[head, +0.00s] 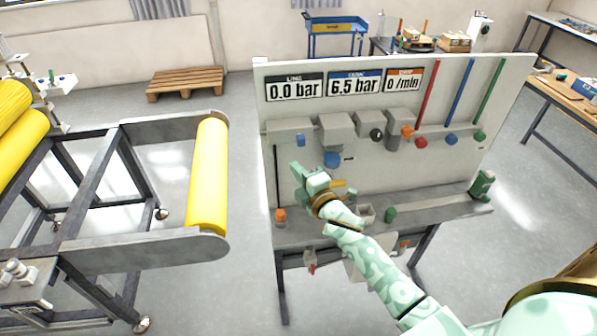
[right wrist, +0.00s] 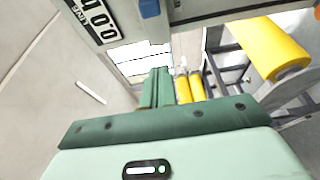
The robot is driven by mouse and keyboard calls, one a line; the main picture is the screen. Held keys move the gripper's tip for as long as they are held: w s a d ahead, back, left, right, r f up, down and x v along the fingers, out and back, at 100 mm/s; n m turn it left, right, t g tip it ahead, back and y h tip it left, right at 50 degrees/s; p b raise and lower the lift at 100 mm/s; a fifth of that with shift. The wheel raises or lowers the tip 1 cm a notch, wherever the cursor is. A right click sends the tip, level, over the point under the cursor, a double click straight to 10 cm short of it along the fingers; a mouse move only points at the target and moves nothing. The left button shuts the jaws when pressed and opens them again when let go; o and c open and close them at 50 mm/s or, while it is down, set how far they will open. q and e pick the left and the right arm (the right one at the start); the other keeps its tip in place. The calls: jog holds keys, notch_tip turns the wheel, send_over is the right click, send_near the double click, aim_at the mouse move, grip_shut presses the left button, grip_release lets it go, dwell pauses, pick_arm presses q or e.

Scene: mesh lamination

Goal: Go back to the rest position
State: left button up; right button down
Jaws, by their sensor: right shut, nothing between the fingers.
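My right gripper (head: 296,168) is in front of the left part of the panel (head: 300,160) in the head view, with its arm reaching in from the lower right. In the right wrist view its fingers (right wrist: 157,86) are together and hold nothing. The panel's displays (head: 354,84) read 0.0 bar, 6.5 bar and 0 /min. Part of the 0.0 display (right wrist: 97,18) and a blue knob (right wrist: 149,8) show in the right wrist view. My left gripper is not in view.
A metal frame with a yellow roller (head: 208,178) stands left of the panel; the roller (right wrist: 272,50) also shows in the right wrist view. The panel has a narrow shelf (head: 450,204) with small parts. A wooden pallet (head: 185,82) lies behind. Open floor separates frame and panel.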

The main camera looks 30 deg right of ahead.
jog(key=shift+s+d, duration=0.15)
jog(key=shift+d, duration=0.15)
jog(key=shift+a, duration=0.15)
jog(key=s+f+m+g+b, duration=0.2)
jog(key=s+f+m+g, duration=0.15)
jog(key=f, duration=0.85)
jog(key=s+d+f+m+g+h+b, duration=0.1)
jog(key=s+f+m+g+b, duration=0.25)
jog(key=f, duration=0.85)
jog(key=s+f+m+g+b, duration=0.15)
jog(key=s+f+m, duration=0.35)
jog(key=f, duration=0.7)
jog(key=s+a+f+m+g+b, duration=0.1)
jog(key=s+f+g+b, duration=0.3)
jog(key=s+f, duration=1.2)
jog(key=s+f+m+g+b, duration=0.2)
jog(key=s+f+g+b, duration=0.2)
jog(key=s+f+b, duration=0.7)
jog(key=s+f, duration=0.5)
jog(key=s, duration=0.7)
jog(key=shift+s+a+g+b, duration=0.3)
jog(key=shift+s+a+g, duration=0.05)
jog(key=shift+s, duration=0.05)
